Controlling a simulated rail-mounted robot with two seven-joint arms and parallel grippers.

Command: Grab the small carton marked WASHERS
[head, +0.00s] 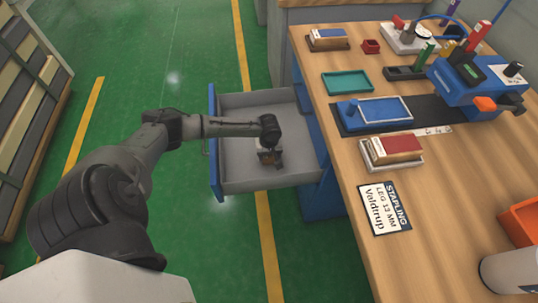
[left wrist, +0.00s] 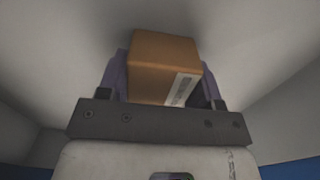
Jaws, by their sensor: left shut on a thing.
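A small brown carton (left wrist: 163,62) with a pale label on one side sits between the fingers of my left gripper (left wrist: 165,80) in the left wrist view. The gripper is shut on it. Any wording on the label is too small to read. In the head view my left gripper (head: 268,150) reaches down into an open grey drawer (head: 240,178), and the carton (head: 270,158) shows only partly beneath it. I cannot tell whether the carton touches the drawer floor. My right gripper is in neither view.
The drawer has a blue front (head: 213,140) and juts out from under a wooden workbench (head: 350,240). A blue machine (head: 465,85), a teal tray (head: 347,82) and a STAPLING card (head: 385,208) are on the bench. Green floor is clear beyond the drawer. A slatted rack stands at left.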

